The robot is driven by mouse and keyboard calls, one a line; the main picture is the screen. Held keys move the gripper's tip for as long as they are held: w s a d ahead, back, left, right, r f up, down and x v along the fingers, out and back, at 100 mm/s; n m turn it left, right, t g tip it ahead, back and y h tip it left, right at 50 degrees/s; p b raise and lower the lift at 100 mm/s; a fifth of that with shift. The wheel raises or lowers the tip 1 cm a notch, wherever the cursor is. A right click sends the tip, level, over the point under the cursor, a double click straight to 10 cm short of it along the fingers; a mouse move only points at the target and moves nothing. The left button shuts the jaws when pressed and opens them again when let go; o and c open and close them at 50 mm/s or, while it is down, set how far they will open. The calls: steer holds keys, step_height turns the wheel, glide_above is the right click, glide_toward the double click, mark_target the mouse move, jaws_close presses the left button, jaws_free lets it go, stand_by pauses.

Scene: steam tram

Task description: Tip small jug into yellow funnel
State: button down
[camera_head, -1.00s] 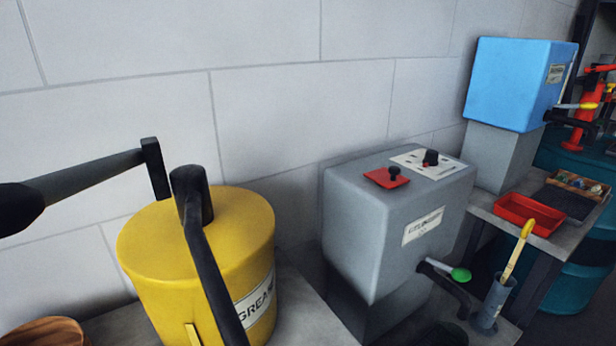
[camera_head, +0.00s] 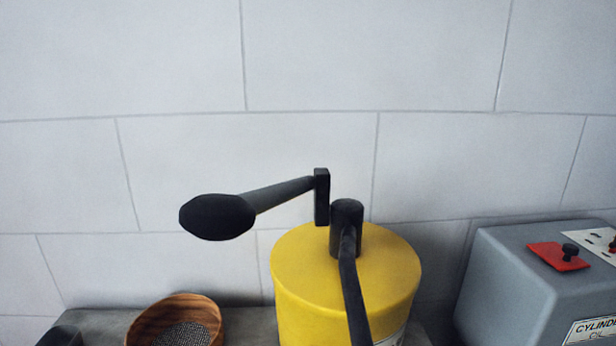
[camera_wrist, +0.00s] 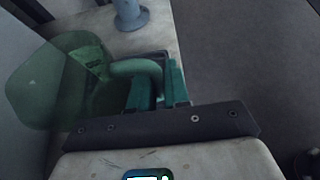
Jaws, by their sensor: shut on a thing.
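The small jug (camera_wrist: 55,85) is a see-through green vessel at the left of the wrist view. Its curved handle (camera_wrist: 133,68) reaches right to my gripper (camera_wrist: 160,88). The gripper's teal fingers are shut on the handle. Part of the jug is hidden by the fingers and the dark gripper bar. I cannot tell whether there is liquid in it. My gripper and the jug do not show in the head view. No yellow funnel shows in any current view.
A yellow drum (camera_head: 340,285) with a black pump lever (camera_head: 285,195) stands on a bench against the pale wall. A wooden bowl (camera_head: 175,320) with mesh is left of it. A grey oil box (camera_head: 510,285) is on the right. A blue-grey cylinder (camera_wrist: 127,14) stands beyond my gripper.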

steer(key=shift+r+p, duration=2.25)
steer(key=shift+r, duration=0.15)
steer(key=shift+f, duration=0.1)
